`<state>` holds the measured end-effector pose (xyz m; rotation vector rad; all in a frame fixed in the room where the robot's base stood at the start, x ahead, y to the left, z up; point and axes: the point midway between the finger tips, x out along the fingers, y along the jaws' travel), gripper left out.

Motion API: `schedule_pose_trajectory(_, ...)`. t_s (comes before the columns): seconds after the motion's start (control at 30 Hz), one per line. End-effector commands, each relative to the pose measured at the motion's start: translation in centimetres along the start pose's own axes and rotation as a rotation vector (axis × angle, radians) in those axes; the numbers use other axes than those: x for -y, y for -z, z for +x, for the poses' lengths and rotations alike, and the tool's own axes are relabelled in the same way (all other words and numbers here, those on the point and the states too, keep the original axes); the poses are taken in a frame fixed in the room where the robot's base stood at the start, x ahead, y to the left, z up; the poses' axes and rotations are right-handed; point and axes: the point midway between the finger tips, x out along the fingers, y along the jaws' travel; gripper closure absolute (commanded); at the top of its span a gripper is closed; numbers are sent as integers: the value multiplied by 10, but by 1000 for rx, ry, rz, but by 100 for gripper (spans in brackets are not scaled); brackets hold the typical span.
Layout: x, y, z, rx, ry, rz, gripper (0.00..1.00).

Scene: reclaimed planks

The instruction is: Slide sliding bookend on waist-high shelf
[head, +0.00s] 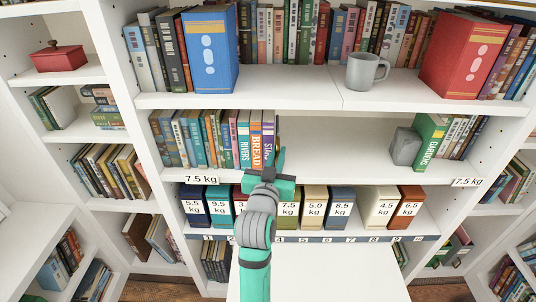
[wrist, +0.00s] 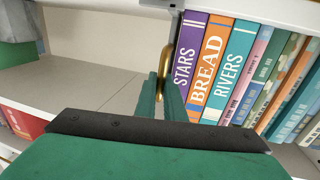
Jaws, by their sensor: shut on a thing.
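The sliding bookend (head: 278,130) is a thin dark upright plate on the waist-high shelf (head: 335,166), beside the purple STARS book (head: 268,137). In the wrist view the bookend (wrist: 176,32) shows as a narrow dark strip with a curved brass handle (wrist: 166,58). My gripper (head: 278,161) reaches in from the front. Its green fingers (wrist: 168,98) are shut on the brass handle. The finger contact is partly hidden. The BREAD (head: 256,139) and RIVERS (head: 243,139) books stand upright in the row left of STARS.
Right of the bookend the shelf is bare as far as a grey stone block (head: 406,146) beside the green GARDENS book (head: 431,140). Below stand several weight-labelled boxes (head: 341,207). Above are a grey mug (head: 366,71), a blue binder (head: 210,50) and a red one (head: 463,55).

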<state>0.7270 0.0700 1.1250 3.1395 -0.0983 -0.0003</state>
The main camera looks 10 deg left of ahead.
Motion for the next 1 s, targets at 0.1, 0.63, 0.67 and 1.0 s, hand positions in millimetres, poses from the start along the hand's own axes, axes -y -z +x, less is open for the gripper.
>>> schedule_pose_trajectory(0.1,-4,2,1,-3,-10,2,100)
schedule_pose_trajectory(0.63,-6,1,1,-3,-14,1,72)
schedule_pose_trajectory(0.67,-6,1,1,-3,-14,1,72)
schedule_pose_trajectory(1.0,-5,0,-16,-2,-12,1,72)
